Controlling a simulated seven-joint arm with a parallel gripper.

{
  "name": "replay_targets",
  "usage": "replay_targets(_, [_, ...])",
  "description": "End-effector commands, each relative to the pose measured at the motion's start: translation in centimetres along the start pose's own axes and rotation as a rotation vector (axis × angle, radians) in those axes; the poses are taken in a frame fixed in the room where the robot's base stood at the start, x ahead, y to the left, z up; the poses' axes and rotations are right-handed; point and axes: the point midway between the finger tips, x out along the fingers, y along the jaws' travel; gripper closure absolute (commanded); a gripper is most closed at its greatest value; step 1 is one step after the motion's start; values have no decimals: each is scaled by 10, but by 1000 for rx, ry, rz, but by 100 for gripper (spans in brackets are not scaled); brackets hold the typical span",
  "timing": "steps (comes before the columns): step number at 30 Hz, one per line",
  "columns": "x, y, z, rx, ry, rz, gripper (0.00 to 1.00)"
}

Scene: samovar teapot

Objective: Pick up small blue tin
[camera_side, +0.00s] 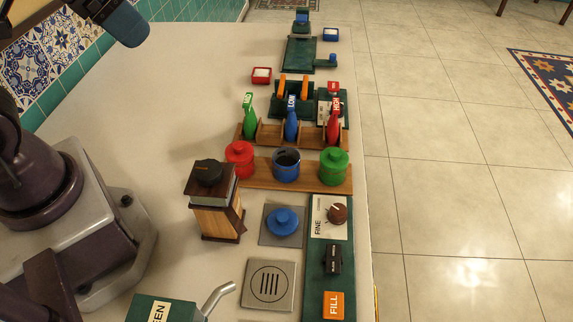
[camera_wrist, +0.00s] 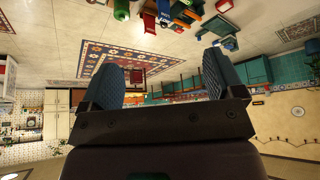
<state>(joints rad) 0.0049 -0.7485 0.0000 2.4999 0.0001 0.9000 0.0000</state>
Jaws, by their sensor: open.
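The small blue tin (camera_side: 287,175) stands upright on a wooden rack in the side view, between a red tin (camera_side: 240,160) and a green tin (camera_side: 334,166). Its top is open and dark inside. A round blue lid with a knob (camera_side: 283,220) lies on a grey square plate nearer the camera. My gripper (camera_side: 125,22) shows at the top left of the side view, partly cut off, raised and well away from the tin. The wrist view shows its two blue fingers spread apart and empty (camera_wrist: 163,62). I cannot pick out the blue tin in the wrist view.
A wooden grinder-like box (camera_side: 215,205) stands left of the lid. Green, blue and red labelled handles (camera_side: 291,122) stand in a wooden rack behind the tins. A green panel with a knob (camera_side: 337,214) lies to the right. The counter's left part (camera_side: 170,110) is clear.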

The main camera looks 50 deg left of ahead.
Motion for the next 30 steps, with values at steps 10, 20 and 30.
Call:
replay_targets(10, [63,24,-12,25,-287,48,13])
replay_targets(20, [170,60,-37,-422,-512,-83,13])
replay_targets(30, [274,82,-54,-1190,-465,-347,13])
